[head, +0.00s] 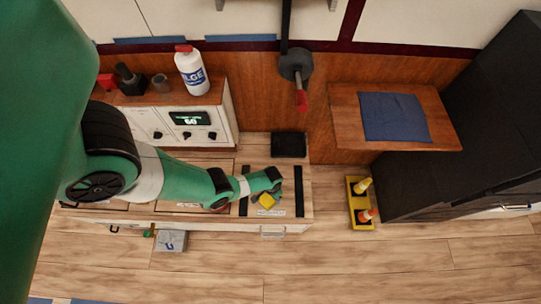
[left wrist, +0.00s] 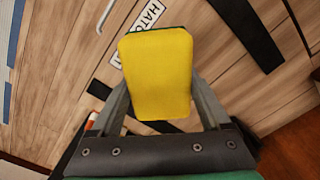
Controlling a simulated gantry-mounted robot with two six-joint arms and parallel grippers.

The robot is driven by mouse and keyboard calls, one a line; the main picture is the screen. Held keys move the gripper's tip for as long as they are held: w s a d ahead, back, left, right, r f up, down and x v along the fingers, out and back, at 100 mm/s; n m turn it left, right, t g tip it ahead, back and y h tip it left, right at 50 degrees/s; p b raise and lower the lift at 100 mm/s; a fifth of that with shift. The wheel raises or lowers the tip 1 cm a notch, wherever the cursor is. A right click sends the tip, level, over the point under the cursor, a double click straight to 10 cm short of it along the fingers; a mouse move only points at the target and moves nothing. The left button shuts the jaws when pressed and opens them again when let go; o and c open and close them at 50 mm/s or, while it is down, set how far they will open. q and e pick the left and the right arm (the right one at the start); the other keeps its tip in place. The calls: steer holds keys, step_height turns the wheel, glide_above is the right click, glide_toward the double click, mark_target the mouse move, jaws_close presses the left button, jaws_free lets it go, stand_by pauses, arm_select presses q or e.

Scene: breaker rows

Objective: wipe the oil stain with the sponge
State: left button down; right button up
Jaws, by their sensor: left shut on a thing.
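A yellow sponge (head: 268,201) with a thin green edge is held in my left gripper (head: 262,196). It fills the middle of the left wrist view (left wrist: 157,72), with a grey finger on either side of it. The sponge is over the right part of the wooden counter (head: 229,208), between two black strips. I cannot tell whether the sponge touches the surface. No oil stain can be made out; the sponge and gripper hide part of the counter. My right gripper is not in view.
A white bottle (head: 193,74) with a red cap stands on the white control box (head: 188,124) behind my arm. A black block (head: 288,144) lies at the counter's back. A wooden shelf with a blue cloth (head: 395,117) and a yellow tray (head: 360,203) are to the right.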

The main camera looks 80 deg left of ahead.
arm_select(q)
steer(key=shift+r+p, duration=0.7)
steer(key=shift+r, duration=0.35)
